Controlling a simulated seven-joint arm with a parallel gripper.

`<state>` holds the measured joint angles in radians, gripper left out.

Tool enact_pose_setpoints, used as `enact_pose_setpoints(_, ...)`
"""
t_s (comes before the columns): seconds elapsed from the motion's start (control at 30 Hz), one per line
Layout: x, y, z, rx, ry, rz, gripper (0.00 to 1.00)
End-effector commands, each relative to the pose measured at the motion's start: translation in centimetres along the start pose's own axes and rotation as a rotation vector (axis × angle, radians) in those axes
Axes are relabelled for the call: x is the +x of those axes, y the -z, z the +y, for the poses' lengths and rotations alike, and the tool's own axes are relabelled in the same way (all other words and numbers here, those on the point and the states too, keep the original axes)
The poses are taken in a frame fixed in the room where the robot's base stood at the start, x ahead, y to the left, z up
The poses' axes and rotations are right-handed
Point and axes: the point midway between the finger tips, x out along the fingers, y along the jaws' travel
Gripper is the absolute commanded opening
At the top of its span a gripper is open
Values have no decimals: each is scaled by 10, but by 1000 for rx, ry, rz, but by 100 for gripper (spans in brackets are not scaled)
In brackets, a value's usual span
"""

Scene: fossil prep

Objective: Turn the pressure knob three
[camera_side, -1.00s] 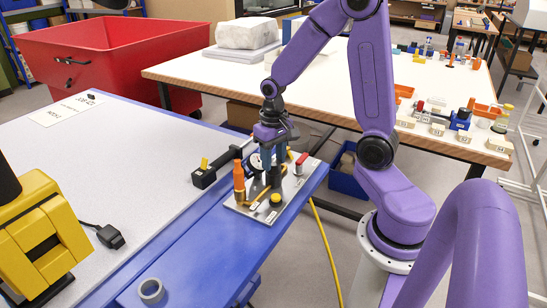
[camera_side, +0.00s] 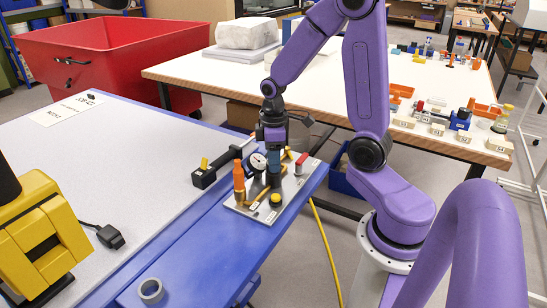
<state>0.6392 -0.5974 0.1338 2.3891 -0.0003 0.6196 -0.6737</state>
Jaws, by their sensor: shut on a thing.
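A small grey panel (camera_side: 262,217) on the blue table edge carries the controls. A round white-faced pressure gauge (camera_side: 258,161) stands at its back. My gripper (camera_side: 274,163) points down over the panel, just right of the gauge. It is shut on a dark upright knob (camera_side: 273,180), which I take for the pressure knob. The fingers hide the knob's top, and its turn angle is too small to read.
Close around the knob stand an orange-topped cylinder (camera_side: 239,176), a yellow button (camera_side: 275,199) and a red-topped part (camera_side: 301,158). A yellow hose (camera_side: 325,245) hangs to the floor. The grey tabletop at left is mostly clear.

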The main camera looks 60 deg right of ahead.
Motion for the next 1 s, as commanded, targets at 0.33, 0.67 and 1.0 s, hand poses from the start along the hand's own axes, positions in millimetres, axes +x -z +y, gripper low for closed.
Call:
enact_pose_setpoints(0.33, -1, 1, 0, -278, -3, 4, 12)
enact_pose_setpoints(0.67, -1, 2, 0, -419, -4, 4, 12)
enact_pose_setpoints(1.0, -1, 2, 0, -451, -4, 5, 12)
